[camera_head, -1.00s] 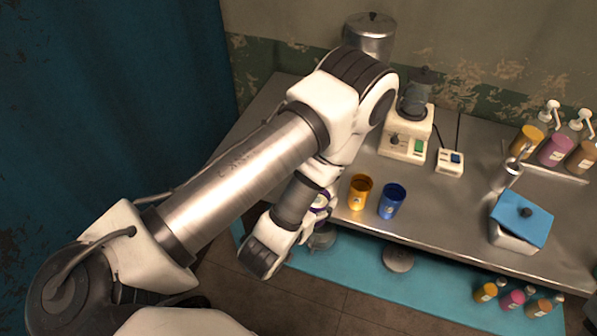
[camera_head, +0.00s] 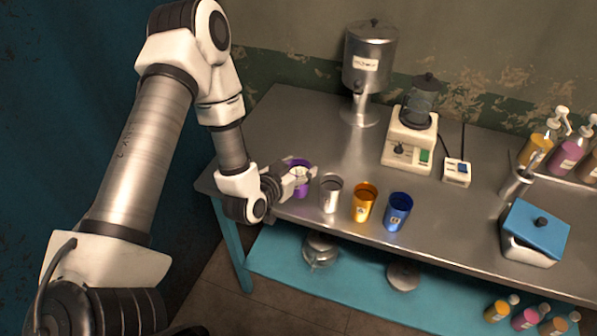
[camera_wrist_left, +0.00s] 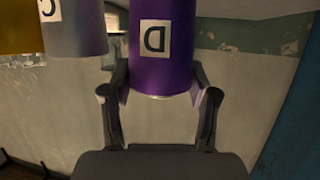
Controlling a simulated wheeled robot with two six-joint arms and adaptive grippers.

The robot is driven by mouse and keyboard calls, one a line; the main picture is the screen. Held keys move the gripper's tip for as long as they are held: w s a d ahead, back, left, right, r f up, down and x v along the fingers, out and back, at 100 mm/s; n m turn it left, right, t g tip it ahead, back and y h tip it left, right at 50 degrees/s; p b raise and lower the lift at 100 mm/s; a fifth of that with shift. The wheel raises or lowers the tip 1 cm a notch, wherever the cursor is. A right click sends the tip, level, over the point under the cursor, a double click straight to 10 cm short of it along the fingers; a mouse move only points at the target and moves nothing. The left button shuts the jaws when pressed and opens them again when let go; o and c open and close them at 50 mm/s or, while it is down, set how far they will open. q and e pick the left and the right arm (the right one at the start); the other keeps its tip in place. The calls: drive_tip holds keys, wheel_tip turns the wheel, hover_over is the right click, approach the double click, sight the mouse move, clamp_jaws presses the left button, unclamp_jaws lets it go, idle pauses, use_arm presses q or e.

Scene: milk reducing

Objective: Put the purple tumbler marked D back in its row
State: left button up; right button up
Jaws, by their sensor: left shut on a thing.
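The purple tumbler (camera_head: 299,178) is at the left end of the row of tumblers near the table's front edge. My left gripper (camera_head: 290,180) is shut on it from the front left. In the left wrist view the purple tumbler (camera_wrist_left: 162,50) shows its D label between the two fingers (camera_wrist_left: 158,98). The silver tumbler (camera_head: 331,194) stands just right of it, then the orange tumbler (camera_head: 363,202) and the blue tumbler (camera_head: 398,212). I cannot tell whether the purple tumbler's base touches the table. My right gripper is not in view.
A metal dispenser (camera_head: 368,70) and a blender (camera_head: 411,135) stand behind the row. A small switch box (camera_head: 457,172), a blue-lidded box (camera_head: 536,232) and pump bottles (camera_head: 568,152) are to the right. The metal tabletop (camera_head: 290,125) is clear at back left.

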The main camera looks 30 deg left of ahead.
use_arm(q)
drive_tip(key=shift+f, duration=1.25)
drive_tip(key=o, duration=1.4)
